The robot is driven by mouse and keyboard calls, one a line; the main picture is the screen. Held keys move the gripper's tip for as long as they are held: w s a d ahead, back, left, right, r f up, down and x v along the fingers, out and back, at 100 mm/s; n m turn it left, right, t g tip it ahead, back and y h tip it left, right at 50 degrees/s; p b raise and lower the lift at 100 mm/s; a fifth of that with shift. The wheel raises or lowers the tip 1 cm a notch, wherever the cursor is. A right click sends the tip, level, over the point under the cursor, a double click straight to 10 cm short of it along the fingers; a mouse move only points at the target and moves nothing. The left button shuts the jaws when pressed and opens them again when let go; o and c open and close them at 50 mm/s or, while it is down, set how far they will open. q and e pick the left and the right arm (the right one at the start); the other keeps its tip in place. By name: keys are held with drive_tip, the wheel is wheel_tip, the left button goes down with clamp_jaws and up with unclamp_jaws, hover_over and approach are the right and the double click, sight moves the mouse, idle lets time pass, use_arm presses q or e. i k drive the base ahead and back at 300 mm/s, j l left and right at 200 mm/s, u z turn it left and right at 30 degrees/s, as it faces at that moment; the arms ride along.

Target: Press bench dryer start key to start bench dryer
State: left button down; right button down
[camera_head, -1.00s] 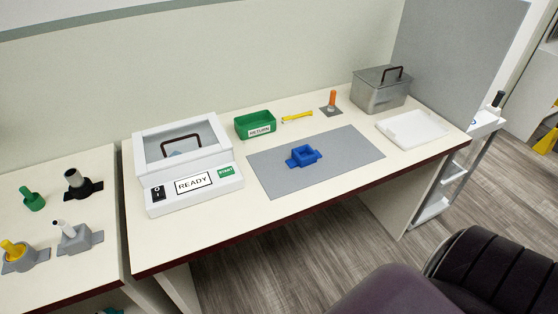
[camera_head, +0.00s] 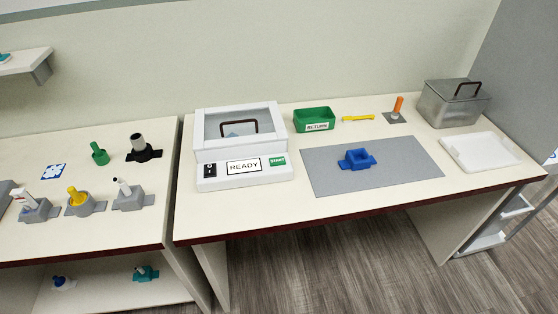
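The bench dryer (camera_head: 212,144) is a white box with a clear-windowed lid and a dark handle, standing at the left end of the counter. Its lid looks shut. On its sloped front panel are a black rocker switch (camera_head: 210,170), a display (camera_head: 243,167) reading READY and the green START key (camera_head: 277,161) at the right. Something bluish shows faintly through the window. Neither of my grippers is in view.
A green RETURN bin (camera_head: 314,118), yellow tool (camera_head: 358,118) and orange-handled item (camera_head: 397,106) stand behind a grey mat (camera_head: 410,160) holding a blue fixture (camera_head: 356,159). A metal box (camera_head: 452,102) and white tray (camera_head: 480,152) are at right. A left table (camera_head: 100,235) holds several fixtures.

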sight(276, 162)
drive_tip(key=i+j+z, duration=0.2)
drive_tip(key=j, duration=0.25)
drive_tip(key=i+j+z, duration=0.2)
drive_tip(key=j, duration=0.25)
drive_tip(key=j+z, duration=0.2)
drive_tip(key=j, duration=0.3)
drive_tip(key=i+j+z, duration=0.2)
drive_tip(key=j, duration=0.35)
drive_tip(key=k+l, duration=0.05)
